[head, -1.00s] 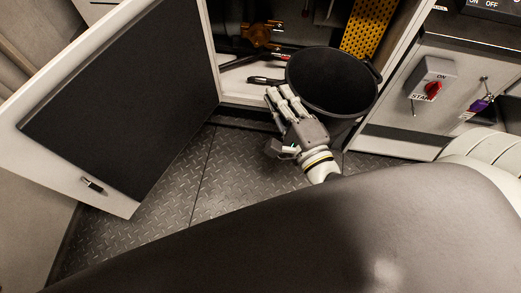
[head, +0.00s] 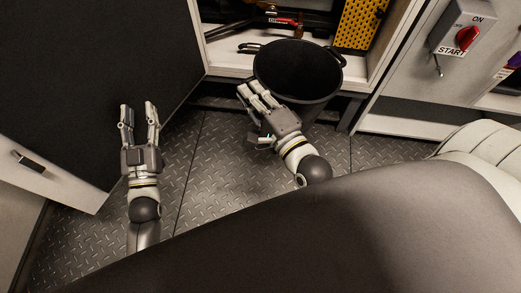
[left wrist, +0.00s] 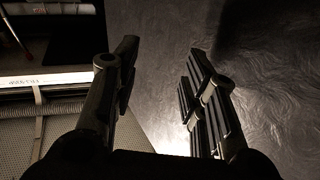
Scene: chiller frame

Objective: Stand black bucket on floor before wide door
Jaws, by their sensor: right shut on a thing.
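The black bucket (head: 298,68) is upright, its open mouth facing up, in front of the open cabinet's sill. Its base is partly hidden, so I cannot tell whether it touches the floor. My right gripper (head: 250,87) is shut on the bucket at its near left side. The wide door (head: 85,60), a dark panel with a pale frame, stands swung open on the left. My left gripper (head: 138,106) is open and empty beside this door, over the floor; its spread fingers also show in the left wrist view (left wrist: 165,70).
The open cabinet (head: 222,57) behind the bucket holds tools and a yellow perforated panel (head: 358,25). A red START switch (head: 467,38) is on the right. Patterned dark floor (head: 205,165) is clear between my grippers. A pale cushioned seat (head: 480,150) stands at right.

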